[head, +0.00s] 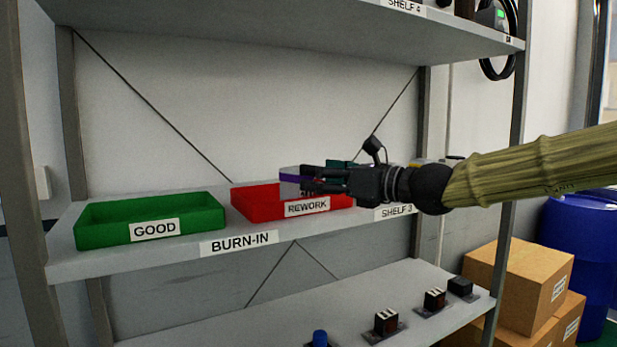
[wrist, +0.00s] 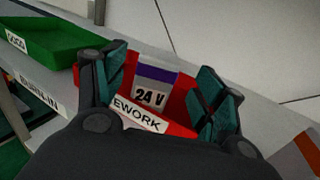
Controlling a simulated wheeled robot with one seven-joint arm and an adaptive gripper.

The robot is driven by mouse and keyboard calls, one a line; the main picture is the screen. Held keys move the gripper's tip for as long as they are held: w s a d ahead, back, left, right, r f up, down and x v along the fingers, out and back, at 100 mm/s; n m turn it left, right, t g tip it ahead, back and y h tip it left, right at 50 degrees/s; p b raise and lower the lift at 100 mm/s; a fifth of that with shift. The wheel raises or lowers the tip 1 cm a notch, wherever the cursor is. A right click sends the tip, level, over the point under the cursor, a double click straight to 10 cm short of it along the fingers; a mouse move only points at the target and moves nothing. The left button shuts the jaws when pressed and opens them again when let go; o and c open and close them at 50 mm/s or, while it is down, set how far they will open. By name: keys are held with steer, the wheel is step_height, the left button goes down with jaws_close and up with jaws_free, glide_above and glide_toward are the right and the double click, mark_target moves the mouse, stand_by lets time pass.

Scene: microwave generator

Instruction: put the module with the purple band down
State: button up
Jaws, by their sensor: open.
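The module with the purple band (head: 291,178) is a pale block at the red REWORK tray (head: 256,207) on the middle shelf. In the wrist view the module (wrist: 154,80) shows its purple band and a "24 V" mark, with red tray around it. My gripper (wrist: 163,88) is open, with one finger on each side of the module and a visible gap at both sides. In the head view my gripper (head: 310,182) reaches in from the right over the tray. The module's underside is hidden, so I cannot tell whether it rests on the tray floor.
A green GOOD tray (head: 195,229), seemingly empty, stands to the left on the same shelf. The shelf above (head: 270,32) overhangs the arm. Several small dark modules (head: 386,322) stand on the lower shelf. Cardboard boxes (head: 520,278) and a blue drum (head: 582,235) are at the right.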

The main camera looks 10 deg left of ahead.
steer(key=shift+v, duration=2.7)
